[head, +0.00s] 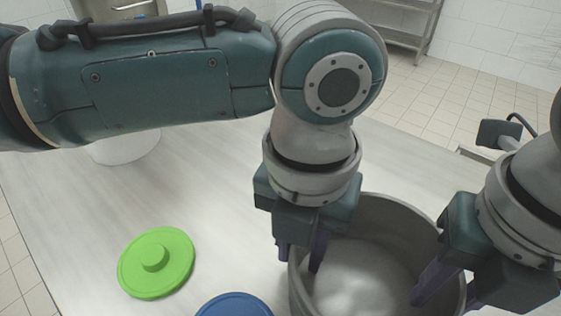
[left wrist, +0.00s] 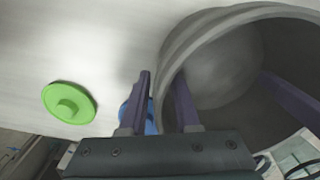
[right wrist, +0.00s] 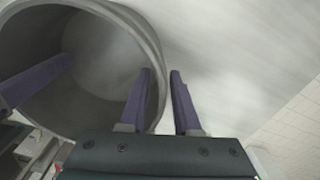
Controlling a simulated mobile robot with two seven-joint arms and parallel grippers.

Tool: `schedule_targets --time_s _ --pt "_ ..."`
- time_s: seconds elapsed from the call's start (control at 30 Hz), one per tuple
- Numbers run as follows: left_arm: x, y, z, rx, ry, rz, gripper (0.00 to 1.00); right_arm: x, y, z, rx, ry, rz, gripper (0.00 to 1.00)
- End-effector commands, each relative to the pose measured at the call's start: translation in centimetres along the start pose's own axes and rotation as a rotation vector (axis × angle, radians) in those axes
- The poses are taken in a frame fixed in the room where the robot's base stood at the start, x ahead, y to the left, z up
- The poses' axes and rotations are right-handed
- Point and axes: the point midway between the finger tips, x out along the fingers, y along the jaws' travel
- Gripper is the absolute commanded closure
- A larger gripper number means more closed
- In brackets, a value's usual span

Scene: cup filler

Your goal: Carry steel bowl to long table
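The steel bowl (head: 362,282) is a large, deep grey pot with an open top, at the lower right in the head view. It fills the upper right of the left wrist view (left wrist: 222,62) and the upper left of the right wrist view (right wrist: 100,50). My left gripper (head: 300,262) has one finger inside and one outside the bowl's near-left wall, shut on it. My right gripper (head: 436,296) straddles the opposite wall the same way, shut on it. The bowl's underside is hidden, so I cannot tell whether it touches the pale table (head: 75,215) below.
A green lid (head: 156,262) with a knob lies on the table to the left. A blue lid (head: 233,305) lies close to the bowl's left side. A white round object (head: 125,148) is partly hidden behind my left arm. A metal shelf rack (head: 392,22) stands at the back.

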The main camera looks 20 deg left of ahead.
Motion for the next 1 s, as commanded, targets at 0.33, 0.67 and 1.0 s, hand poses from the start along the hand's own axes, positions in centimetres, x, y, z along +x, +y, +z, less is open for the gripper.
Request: schedule_targets --time_s 0.33,0.67,1.0 --pt "-0.4 0.0 0.1 0.0 -0.001 -0.001 0.64 0.0 0.0 0.0 -0.001 0.0 0.0 0.64" --pt "-6.8 -0.1 0.2 0.002 -0.007 -0.003 0.64 0.0 0.0 0.0 -0.001 0.0 0.0 0.64" --pt "-11.8 0.0 0.0 0.0 -0.002 -0.002 0.64 -0.1 0.0 0.0 -0.001 0.0 0.001 0.64"
